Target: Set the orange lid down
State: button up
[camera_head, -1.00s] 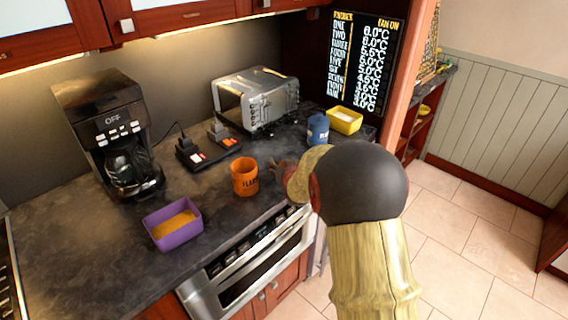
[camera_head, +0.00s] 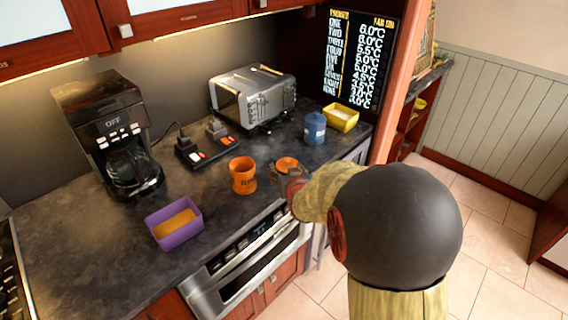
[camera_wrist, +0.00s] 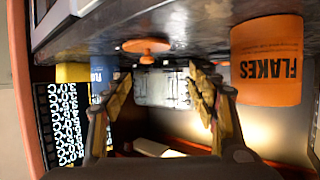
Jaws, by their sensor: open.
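The orange lid (camera_head: 287,163) lies on the dark counter to the right of the orange FLAKES canister (camera_head: 243,176). My gripper (camera_head: 290,178) is just in front of the lid near the counter's front edge. Its fingers are spread and empty in the wrist view (camera_wrist: 160,75). The FLAKES canister also shows large in the wrist view (camera_wrist: 267,62).
A blue canister (camera_head: 315,128) and a yellow container (camera_head: 341,118) stand behind, to the right.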

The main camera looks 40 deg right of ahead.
jog(key=shift+s+a+r, duration=0.35)
jog(key=shift+s, duration=0.15)
jog(key=s+a+r+n+g+y, duration=0.15)
jog(key=a+r, duration=0.25)
jog(key=a, duration=0.4)
jog(key=s+a+r+n+y, duration=0.1)
jog(key=s+a+r+y, duration=0.2)
jog(key=a, duration=0.6)
jog(key=s+a+r+n+g+y, duration=0.1)
jog(key=s+a+r+n+g, duration=0.1)
jog(key=s+a, duration=0.4)
jog(key=s+a+r+n+g+y, duration=0.1)
jog(key=s+a+r+g, duration=0.1)
jog(key=s+a, duration=0.5)
jog(key=s, duration=0.4)
jog(key=shift+s+a+n, duration=0.15)
jog(key=shift+a+n, duration=0.1)
jog(key=shift+n, duration=0.1)
